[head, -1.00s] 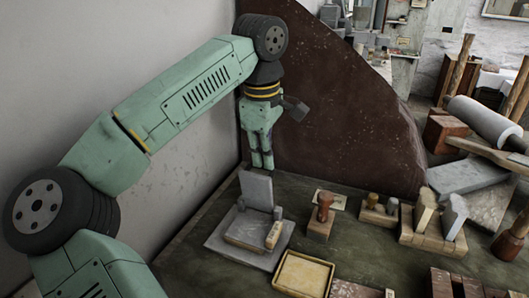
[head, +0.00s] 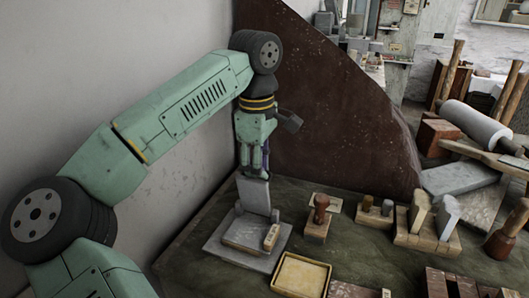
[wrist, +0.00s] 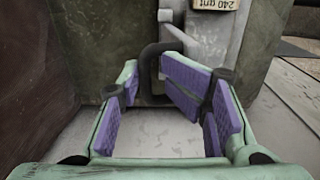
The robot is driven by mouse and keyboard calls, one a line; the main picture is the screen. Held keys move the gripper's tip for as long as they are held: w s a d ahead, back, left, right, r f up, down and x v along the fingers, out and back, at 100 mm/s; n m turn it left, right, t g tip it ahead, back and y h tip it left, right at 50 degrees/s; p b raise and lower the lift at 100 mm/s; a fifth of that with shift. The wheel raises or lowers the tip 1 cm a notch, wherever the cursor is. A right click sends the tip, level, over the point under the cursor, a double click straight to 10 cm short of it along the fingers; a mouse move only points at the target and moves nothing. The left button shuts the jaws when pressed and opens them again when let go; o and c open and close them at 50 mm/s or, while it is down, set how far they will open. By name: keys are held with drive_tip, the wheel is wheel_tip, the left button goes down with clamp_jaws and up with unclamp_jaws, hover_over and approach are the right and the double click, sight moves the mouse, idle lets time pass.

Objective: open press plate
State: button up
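The press stands on the bench at centre left in the head view: a pale grey base (head: 222,246) with a grey plate (head: 254,194) standing nearly upright at its back. My gripper (head: 251,172) points down at the plate's top edge, its fingertips partly hidden behind the plate. In the wrist view a dark curved handle (wrist: 149,72) shows between the purple-padded fingers of my gripper (wrist: 150,72). The fingers are apart, with the handle near the tips. I cannot tell whether either pad touches it.
A small labelled block (head: 271,237) lies on the press base. A yellow-rimmed tray (head: 301,262) is in front and a wooden stamp (head: 319,226) to the right. A dark red-brown slab (head: 310,110) rises behind, and a pale wall (head: 90,70) stands at left.

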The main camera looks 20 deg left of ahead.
drive_tip(key=shift+w+r+p, duration=0.55)
drive_tip(key=shift+w+p, duration=0.05)
drive_tip(key=shift+w, duration=0.3)
drive_tip(key=w+r, duration=0.4)
drive_tip(key=w, duration=0.5)
drive_tip(key=shift+d, duration=0.2)
wheel_tip(320, 180, up, 8)
drive_tip(key=shift+f, duration=0.15)
idle(0.5)
drive_tip(key=shift+s, duration=0.1)
drive_tip(key=shift+c, duration=0.5)
